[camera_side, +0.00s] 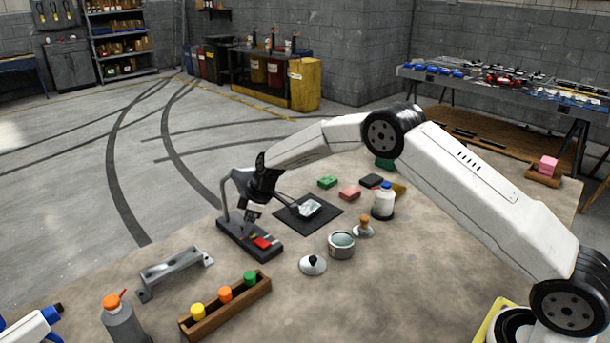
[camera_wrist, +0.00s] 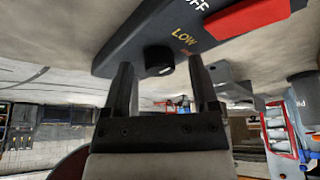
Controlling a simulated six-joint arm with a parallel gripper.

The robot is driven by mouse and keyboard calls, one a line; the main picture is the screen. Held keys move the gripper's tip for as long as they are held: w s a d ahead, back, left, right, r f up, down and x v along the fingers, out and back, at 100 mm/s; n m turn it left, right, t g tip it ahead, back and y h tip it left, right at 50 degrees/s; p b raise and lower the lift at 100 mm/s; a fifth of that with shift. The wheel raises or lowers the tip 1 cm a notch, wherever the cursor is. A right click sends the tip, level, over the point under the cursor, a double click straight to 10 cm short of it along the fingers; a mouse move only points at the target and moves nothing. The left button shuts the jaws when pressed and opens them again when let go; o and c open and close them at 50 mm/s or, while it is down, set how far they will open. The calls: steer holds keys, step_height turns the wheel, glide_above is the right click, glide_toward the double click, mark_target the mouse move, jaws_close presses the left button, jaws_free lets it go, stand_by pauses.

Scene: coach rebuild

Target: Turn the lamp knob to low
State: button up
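The lamp base (camera_side: 268,252) is a dark block with a grey bent arm rising from it, at the middle of the table. In the wrist view the base (camera_wrist: 115,50) carries the printed words OFF and LOW, a smaller, blurred reddish label and a red part (camera_wrist: 245,14). A round black knob (camera_wrist: 158,56) with a small white mark stands by LOW; I cannot tell its exact setting. My gripper (camera_side: 252,212) is down at the base. In the wrist view its fingers (camera_wrist: 161,64) are open, one each side of the knob, with visible gaps.
A black mat (camera_side: 325,222) with a pale object lies right of the base. A pot (camera_side: 341,246), a lid (camera_side: 312,265) and a white bottle (camera_side: 383,203) stand further right. A grey bracket (camera_side: 174,273) and a wooden tray (camera_side: 228,308) with coloured pegs lie in front.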

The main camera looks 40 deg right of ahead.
mark_target(261, 230)
steer(key=shift+r, duration=0.1)
steer(key=shift+v, duration=3.45)
steer(key=shift+d+r, duration=0.1)
steer(key=shift+r, duration=0.25)
steer(key=shift+s, duration=0.1)
steer(key=s+d+m+h, duration=0.1)
steer(key=s+m, duration=0.4)
steer(key=s, duration=1.1)
steer(key=s+d+m+h, duration=0.2)
steer(key=s+m, duration=0.3)
steer(key=s, duration=1.2)
steer(key=shift+d+r+h, duration=0.3)
steer(key=shift+d+r, duration=0.05)
